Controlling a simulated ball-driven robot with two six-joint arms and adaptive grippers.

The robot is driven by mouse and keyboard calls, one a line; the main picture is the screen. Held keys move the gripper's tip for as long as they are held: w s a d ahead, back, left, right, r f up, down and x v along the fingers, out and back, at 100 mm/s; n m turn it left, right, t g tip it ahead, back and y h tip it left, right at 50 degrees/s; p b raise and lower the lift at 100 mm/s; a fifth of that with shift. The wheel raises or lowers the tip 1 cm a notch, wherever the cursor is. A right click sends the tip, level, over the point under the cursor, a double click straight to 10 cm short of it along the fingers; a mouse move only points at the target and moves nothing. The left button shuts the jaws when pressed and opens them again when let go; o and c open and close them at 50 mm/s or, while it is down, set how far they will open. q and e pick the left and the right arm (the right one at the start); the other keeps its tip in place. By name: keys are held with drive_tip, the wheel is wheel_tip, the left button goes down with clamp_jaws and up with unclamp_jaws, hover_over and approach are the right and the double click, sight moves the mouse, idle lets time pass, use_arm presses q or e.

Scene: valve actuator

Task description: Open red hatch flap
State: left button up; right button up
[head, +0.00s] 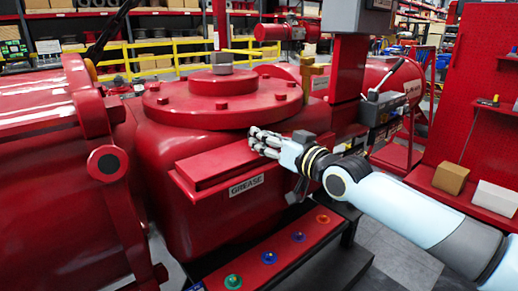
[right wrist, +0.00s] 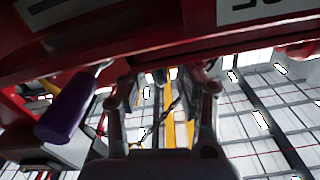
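The red hatch flap (head: 215,163) is the flat lid of a red box on the front of the big red valve body. A white GREASE label (head: 246,185) is on the box's front. The flap looks closed. My right gripper (head: 256,142) is at the flap's right end, close to its edge; I cannot tell whether it touches. In the right wrist view its two fingers (right wrist: 163,82) stand apart with nothing between them. A red edge with part of a white label (right wrist: 245,8) crosses above them. My left gripper is not in view.
A red ledge with several coloured knobs (head: 269,257) lies below the box. A round bolted red cover (head: 222,100) is behind it. A large red flange (head: 107,163) stands at left. A purple handle (right wrist: 66,108) shows beside the fingers in the wrist view.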

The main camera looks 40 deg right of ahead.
drive_tip(key=shift+w+a+b, duration=0.15)
drive_tip(key=shift+w+b, duration=0.3)
drive_tip(key=shift+w, duration=0.8)
drive_tip(key=shift+r, duration=0.1)
clamp_jaws()
